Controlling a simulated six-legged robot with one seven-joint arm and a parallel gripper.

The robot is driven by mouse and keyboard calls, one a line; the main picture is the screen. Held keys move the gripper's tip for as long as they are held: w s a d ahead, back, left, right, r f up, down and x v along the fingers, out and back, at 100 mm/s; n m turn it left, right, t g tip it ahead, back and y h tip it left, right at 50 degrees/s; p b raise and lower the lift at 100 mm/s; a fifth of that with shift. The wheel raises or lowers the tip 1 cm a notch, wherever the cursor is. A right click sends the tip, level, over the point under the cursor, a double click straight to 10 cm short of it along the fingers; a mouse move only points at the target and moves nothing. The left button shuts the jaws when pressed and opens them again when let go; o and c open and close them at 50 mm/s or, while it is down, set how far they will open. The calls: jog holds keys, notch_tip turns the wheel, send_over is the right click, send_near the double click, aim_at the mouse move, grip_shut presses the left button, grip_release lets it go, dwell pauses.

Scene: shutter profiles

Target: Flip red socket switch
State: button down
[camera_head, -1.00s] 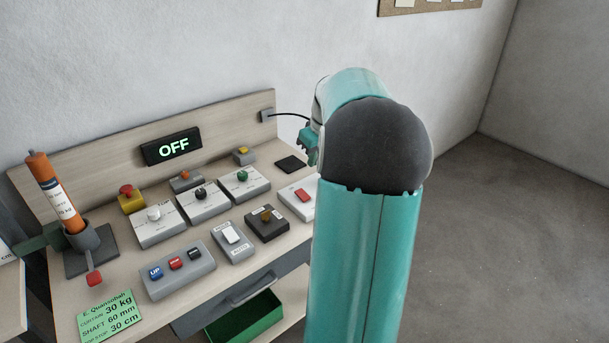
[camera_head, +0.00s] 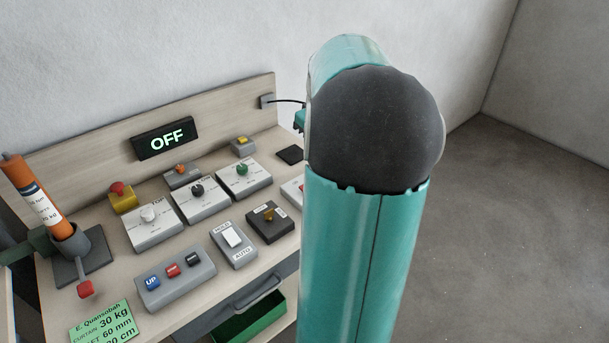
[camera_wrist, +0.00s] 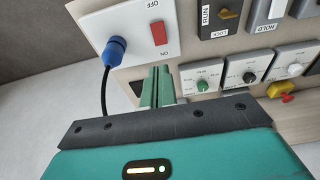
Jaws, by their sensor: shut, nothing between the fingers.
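The red socket switch (camera_wrist: 158,33) is a red rocker on a white socket box (camera_wrist: 126,34), marked OFF and ON, in the wrist view. A blue plug (camera_wrist: 114,47) with a dark cable sits in the same box. My gripper (camera_wrist: 158,72) is shut and empty; its green fingers end a little short of the red rocker, and I cannot tell whether they touch the box. In the head view my arm hides most of the socket box, and only a sliver of it (camera_head: 291,191) shows.
A black display (camera_head: 166,138) reads OFF. Several knob boxes stand nearby, with a green-knob one (camera_wrist: 204,82) beside my fingers. A HOLD/AUTO switch (camera_head: 233,241) and a button box (camera_head: 174,278) sit further left. An orange cylinder (camera_head: 37,205) stands at the far left.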

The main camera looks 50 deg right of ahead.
jog(key=w+f, duration=0.1)
jog(key=f, duration=0.3)
jog(key=w+f, duration=0.1)
jog(key=f, duration=0.9)
jog(key=shift+w+d, duration=0.25)
jog(key=shift+w, duration=0.15)
jog(key=shift+w+f+g, duration=0.25)
jog(key=shift+w+g, duration=0.05)
jog(key=shift+s, duration=0.25)
